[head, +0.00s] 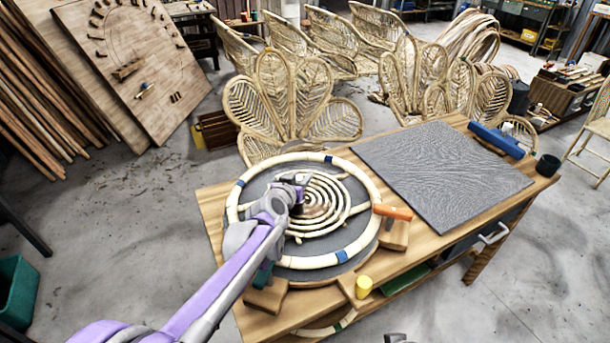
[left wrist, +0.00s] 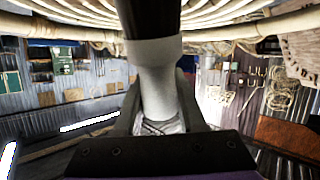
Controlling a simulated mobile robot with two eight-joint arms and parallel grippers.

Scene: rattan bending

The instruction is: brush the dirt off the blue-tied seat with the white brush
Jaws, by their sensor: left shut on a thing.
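The blue-tied seat (head: 372,222) is a pale rattan ring with blue bindings around a rattan spiral, lying on the wooden bench. Brownish dirt (head: 322,200) shows on the spiral near its middle. My left gripper (head: 293,196) is over the left part of the spiral and hides some of it. In the left wrist view it is shut on the white brush (left wrist: 158,75), whose pale handle runs up to a dark end. That dark end is up against or close to rattan strands at the top; contact cannot be told.
A grey mat (head: 445,172) covers the bench's right part, with a blue tool (head: 497,140) behind it. An orange-handled tool (head: 393,212), wooden blocks (head: 395,236) and a yellow cylinder (head: 363,287) stand close to the seat. Rattan chairs (head: 290,108) stand behind the bench.

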